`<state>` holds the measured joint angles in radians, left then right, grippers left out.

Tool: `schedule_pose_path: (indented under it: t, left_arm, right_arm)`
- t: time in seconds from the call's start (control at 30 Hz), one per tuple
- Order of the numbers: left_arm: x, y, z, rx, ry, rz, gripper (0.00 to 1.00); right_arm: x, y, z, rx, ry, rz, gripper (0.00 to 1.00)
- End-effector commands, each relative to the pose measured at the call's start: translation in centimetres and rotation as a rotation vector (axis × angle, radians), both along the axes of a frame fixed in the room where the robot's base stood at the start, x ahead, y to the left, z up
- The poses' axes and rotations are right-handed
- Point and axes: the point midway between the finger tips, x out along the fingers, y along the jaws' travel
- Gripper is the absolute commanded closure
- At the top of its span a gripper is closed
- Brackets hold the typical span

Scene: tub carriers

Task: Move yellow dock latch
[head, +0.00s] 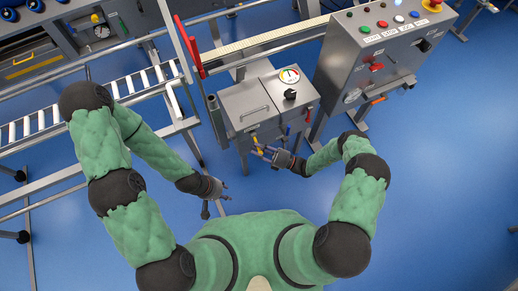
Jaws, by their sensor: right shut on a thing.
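The yellow dock latch (256,140) is a small yellow handle low on the front of a grey metal cabinet (240,104). My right gripper (262,151) reaches in from the right and is shut on the latch, its fingers partly covering it. My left gripper (222,193) hangs lower, left of the cabinet and away from the latch. It is too small to tell whether its fingers are apart.
A gauge and black knob (290,94) sit on the cabinet's top. A control console (378,55) stands to the right. A roller conveyor (90,103) with a red bar (189,48) lies to the left. The blue floor (450,190) at right is clear.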

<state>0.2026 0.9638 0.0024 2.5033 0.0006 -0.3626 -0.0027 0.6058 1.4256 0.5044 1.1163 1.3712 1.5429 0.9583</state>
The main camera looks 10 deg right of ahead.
Motion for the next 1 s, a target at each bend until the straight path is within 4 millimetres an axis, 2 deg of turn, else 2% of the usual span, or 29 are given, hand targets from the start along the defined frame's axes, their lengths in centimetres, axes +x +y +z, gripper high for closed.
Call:
schedule_pose_path:
  t: [0.03,0.3,0.83,0.87,0.9,1.0]
  left_arm:
    - [0.00,0.00,0.02,0.000,0.000,0.000,0.60]
    - [0.00,0.00,0.02,0.000,0.000,0.000,0.60]
    - [0.00,0.00,0.03,0.000,0.000,0.000,0.60]
    - [0.00,0.00,0.03,0.000,0.000,0.000,0.60]
    - [0.00,0.00,0.03,0.000,0.000,0.000,0.60]
    - [0.00,0.00,0.03,0.000,0.000,0.000,0.60]
  right_arm:
    - [0.70,-0.46,-0.06,0.003,-0.034,-0.012,1.00]
    - [1.14,-0.47,-0.44,0.031,-0.130,-0.013,1.00]
    - [1.37,-0.61,-0.41,0.037,-0.155,-0.014,1.00]
    - [1.36,-0.61,-0.42,0.037,-0.155,-0.014,0.64]
    - [1.33,-0.58,-0.44,0.038,-0.154,-0.014,0.55]
    - [1.13,-0.40,-0.54,0.039,-0.150,-0.010,0.55]
